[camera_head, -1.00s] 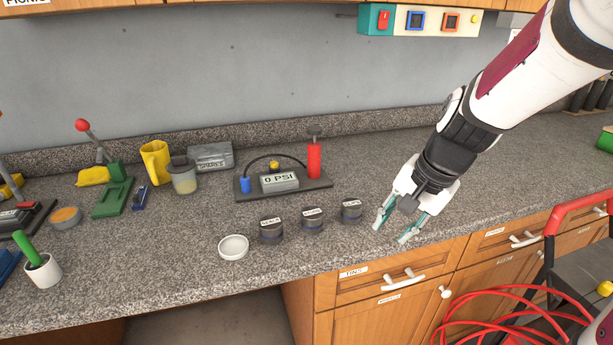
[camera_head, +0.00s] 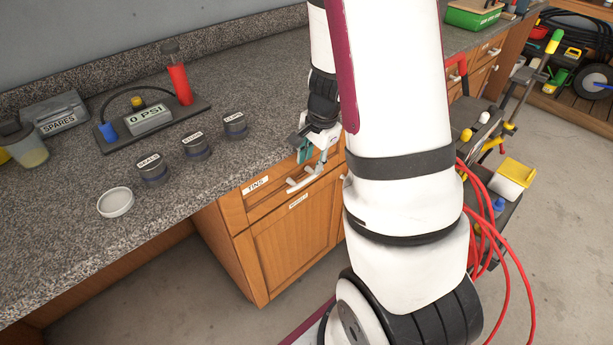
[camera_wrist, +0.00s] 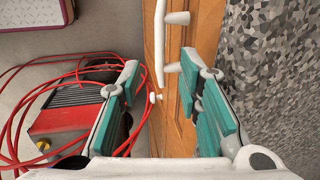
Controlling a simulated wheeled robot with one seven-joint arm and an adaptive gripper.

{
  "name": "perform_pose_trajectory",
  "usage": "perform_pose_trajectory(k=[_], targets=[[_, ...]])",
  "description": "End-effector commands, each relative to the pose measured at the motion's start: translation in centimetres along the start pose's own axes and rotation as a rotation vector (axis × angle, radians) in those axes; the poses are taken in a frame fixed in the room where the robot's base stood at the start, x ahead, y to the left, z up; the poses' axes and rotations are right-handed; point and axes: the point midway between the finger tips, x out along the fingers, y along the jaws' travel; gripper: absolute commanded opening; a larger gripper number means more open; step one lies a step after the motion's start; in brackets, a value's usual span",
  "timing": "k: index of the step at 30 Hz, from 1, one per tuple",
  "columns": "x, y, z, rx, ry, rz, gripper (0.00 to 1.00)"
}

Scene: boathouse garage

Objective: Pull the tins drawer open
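The tins drawer (camera_head: 240,208) is a wooden front under the counter edge, with a white "TINS" label. It looks shut, flush with the cabinet. Its white bar handle (camera_head: 305,181) stands out from the front.
A cabinet door (camera_head: 290,235) is below the drawer. Red hose (camera_wrist: 50,75) and a cart lie close to the right of my arm. Floor in front is partly clear.

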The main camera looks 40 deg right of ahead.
Motion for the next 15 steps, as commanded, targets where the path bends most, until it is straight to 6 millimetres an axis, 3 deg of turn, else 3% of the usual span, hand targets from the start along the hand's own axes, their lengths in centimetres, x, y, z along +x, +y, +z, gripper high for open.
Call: perform_pose_trajectory(k=[1,6,15], targets=[[1.3,0.1,0.0,0.004,-0.002,0.004,0.32],[4.2,0.1,0.0,0.002,-0.002,0.002,0.32],[6.6,0.0,0.0,0.000,0.000,0.000,0.32]])
